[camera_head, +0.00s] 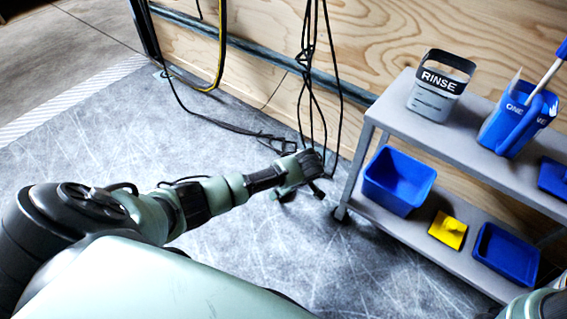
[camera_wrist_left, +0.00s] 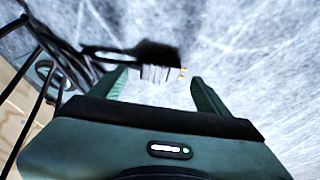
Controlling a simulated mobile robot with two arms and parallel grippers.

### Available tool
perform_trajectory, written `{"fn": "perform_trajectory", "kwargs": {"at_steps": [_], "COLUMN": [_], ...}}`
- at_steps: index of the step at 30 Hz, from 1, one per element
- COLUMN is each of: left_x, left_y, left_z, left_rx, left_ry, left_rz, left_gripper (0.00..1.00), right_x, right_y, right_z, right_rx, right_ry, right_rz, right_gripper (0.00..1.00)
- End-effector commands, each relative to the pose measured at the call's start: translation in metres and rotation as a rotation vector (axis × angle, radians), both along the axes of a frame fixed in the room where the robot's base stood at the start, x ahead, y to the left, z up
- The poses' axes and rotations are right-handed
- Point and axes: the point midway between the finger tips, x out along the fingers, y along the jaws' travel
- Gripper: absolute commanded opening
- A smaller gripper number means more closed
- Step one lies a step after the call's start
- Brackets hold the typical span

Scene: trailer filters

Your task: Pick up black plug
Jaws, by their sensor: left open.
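The black plug (camera_wrist_left: 155,54) shows in the left wrist view, lying sideways with a pale ribbed part and small brass-coloured prongs at its right end. My left gripper (camera_wrist_left: 158,84) is open. Its two fingers point toward the plug, with the plug's pale end in line with the gap between them. No contact shows, and I cannot tell how far off the plug is. In the head view my left gripper (camera_head: 299,194) is low over the grey floor near the wall, and I cannot make out the plug there. My right gripper is not in view.
Black cables (camera_head: 312,85) hang along the plywood wall and gather on the floor beside my left gripper. A grey two-shelf cart (camera_head: 385,112) stands close on the right, with a RINSE container (camera_head: 435,104), blue bins (camera_head: 397,182) and a yellow item (camera_head: 447,231). Floor at left is clear.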

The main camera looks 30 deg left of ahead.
Motion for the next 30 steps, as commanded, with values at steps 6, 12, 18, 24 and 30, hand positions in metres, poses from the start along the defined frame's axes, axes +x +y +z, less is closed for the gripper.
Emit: {"fn": "perform_trajectory", "kwargs": {"at_steps": [6, 12, 18, 24, 30], "left_x": [0.0032, 0.0031, 0.0030, 0.0029, 0.0030], "left_y": [0.0072, 0.0079, 0.0079, 0.0078, 0.0076], "left_z": [-0.0213, -0.0206, -0.0206, -0.0206, -0.0194], "left_rx": [0.001, 0.000, 0.000, 0.000, 0.000], "left_ry": [-0.001, -0.001, -0.001, -0.001, -0.001], "left_rz": [0.000, 0.000, 0.000, 0.000, 0.000], "left_gripper": [0.76, 0.76, 0.46, 0.10, 0.10], "right_x": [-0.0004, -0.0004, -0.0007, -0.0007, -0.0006], "right_y": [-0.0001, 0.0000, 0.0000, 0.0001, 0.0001], "right_z": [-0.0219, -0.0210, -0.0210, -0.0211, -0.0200], "right_rx": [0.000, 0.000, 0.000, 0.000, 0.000], "right_ry": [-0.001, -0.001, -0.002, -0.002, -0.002], "right_rz": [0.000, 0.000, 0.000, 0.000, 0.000], "right_gripper": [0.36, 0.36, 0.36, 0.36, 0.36]}}
